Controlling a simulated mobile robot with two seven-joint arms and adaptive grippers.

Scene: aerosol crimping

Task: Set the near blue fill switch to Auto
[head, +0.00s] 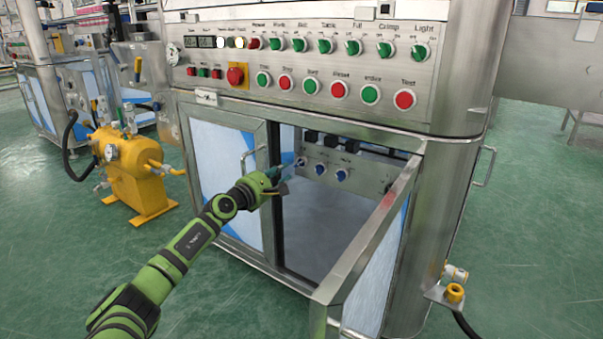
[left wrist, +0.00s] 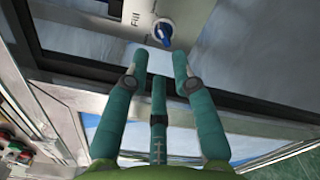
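Blue switches sit in a row on a grey panel inside the open cabinet. The leftmost blue switch (head: 301,162) is right at my left gripper's fingertips in the head view. In the left wrist view a blue switch (left wrist: 163,32) on a round pale plate has the word "Fill" beside it. Its blue handle points mostly down the picture. My left gripper (head: 290,168) reaches through the doorway. In the left wrist view its teal fingers (left wrist: 160,65) are spread, with nothing between them, just short of the switch. My right gripper is not in view.
The glass-panelled door (head: 370,240) stands open towards me, right of my left arm. A closed door (head: 225,170) is at the left. The control panel (head: 300,65) with green and red buttons is above. A yellow pump (head: 130,165) stands on the floor at left.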

